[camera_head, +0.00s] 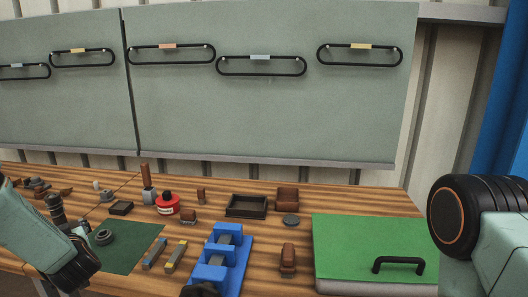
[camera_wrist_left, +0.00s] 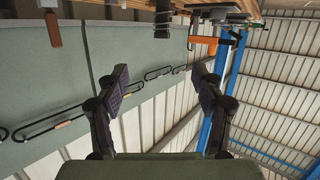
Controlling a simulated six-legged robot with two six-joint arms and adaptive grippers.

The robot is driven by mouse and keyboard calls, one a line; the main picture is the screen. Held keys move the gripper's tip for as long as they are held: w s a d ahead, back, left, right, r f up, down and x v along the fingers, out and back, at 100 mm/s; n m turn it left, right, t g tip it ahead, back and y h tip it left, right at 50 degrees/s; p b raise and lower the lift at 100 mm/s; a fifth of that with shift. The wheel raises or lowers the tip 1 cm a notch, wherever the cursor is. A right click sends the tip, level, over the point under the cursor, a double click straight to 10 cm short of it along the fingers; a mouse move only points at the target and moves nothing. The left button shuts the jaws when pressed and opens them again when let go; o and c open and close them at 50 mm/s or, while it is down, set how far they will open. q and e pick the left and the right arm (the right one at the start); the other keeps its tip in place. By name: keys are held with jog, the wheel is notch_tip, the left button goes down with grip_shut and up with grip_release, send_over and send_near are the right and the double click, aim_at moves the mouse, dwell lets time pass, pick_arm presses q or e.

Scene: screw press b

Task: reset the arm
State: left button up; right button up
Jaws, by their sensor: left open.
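My left gripper (camera_wrist_left: 162,88) shows in the left wrist view with its two dark fingers spread wide and nothing between them. Past the fingers are the wall panel and the ribbed wall, so the gripper is clear of any object. In the head view my left arm (camera_head: 38,235) comes in at the lower left, over the left end of the bench; its fingers cannot be made out there. My right arm (camera_head: 490,235) shows at the right edge with a black round joint; its gripper is outside the frame.
The wooden bench (camera_head: 275,222) holds a blue fixture (camera_head: 236,250), a green-topped box with a black handle (camera_head: 340,240), a dark green mat (camera_head: 135,240), a red container (camera_head: 168,203) and a black tray (camera_head: 246,206). Grey wall panels (camera_head: 260,110) with black handles stand behind.

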pick_arm(q)
jog(key=s+d+f+m+g+h+b, duration=0.1)
jog(key=s+d+f+m+g+h, duration=0.2)
jog(key=s+d+f, duration=0.5)
jog(key=s+d+f+m+h+b, duration=0.2)
jog(key=s+d+f+h, duration=0.3)
jog(key=d+f, duration=0.6)
jog(key=s+d+f+m+g+h+b, duration=0.1)
jog(key=s+d+f+g, duration=0.1)
jog(key=s, duration=0.6)
jog(key=s+d+f+m+g+h+b, duration=0.1)
jog(key=s+d+f+m+g+b, duration=0.1)
jog(key=s+f, duration=0.5)
jog(key=s+d+f+m+g+h+b, duration=0.1)
jog(key=s+d+f+g+b, duration=0.1)
jog(key=s+d, duration=0.4)
jog(key=s+f+g, duration=0.1)
jog(key=s+f, duration=0.1)
jog(key=s, duration=0.2)
jog(key=shift+s+f, duration=0.2)
jog(key=shift+s, duration=0.05)
pick_arm(e)
notch_tip(320, 180, down, 8)
jog(key=shift+w, duration=0.15)
pick_arm(q)
jog(key=shift+a, duration=0.15)
